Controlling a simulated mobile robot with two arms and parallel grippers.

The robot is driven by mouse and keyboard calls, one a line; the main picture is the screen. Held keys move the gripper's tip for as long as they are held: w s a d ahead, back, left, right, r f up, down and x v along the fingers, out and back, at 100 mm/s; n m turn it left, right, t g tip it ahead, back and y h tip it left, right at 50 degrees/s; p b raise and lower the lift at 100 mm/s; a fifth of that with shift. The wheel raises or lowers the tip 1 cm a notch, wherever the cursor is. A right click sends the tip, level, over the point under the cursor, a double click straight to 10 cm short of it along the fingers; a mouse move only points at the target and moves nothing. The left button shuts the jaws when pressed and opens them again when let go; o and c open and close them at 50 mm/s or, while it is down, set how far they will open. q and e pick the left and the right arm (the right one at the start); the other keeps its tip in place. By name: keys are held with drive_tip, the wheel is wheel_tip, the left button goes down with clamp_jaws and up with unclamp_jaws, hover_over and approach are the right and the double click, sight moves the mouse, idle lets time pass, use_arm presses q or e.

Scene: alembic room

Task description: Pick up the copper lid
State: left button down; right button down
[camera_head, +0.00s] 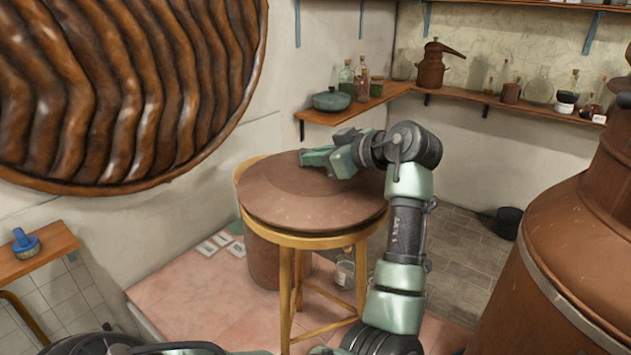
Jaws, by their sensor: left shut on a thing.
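The copper lid (300,205) is a wide, round, brown disc. It lies roughly level over the top of a yellow wooden stool (285,268). I cannot tell whether a small gap separates them. My left gripper (318,157) is over the far part of the lid, slightly right of its middle. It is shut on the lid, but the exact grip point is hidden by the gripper. My right gripper is not in view.
A large copper vessel (577,235) stands at the right. A corner shelf (350,113) behind holds bottles and a teal pot (331,100). A ribbed brown disc (120,80) fills the upper left. A small shelf (40,255) is at the left.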

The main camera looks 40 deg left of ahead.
use_arm(q)
drive_tip(key=shift+a+r, duration=0.1)
drive_tip(key=shift+r, duration=0.1)
drive_tip(key=shift+r, duration=0.65)
wheel_tip(320, 180, up, 18)
drive_tip(key=b, duration=0.3)
drive_tip(key=shift+r, duration=0.25)
drive_tip(key=shift+f, duration=0.1)
idle(2.2)
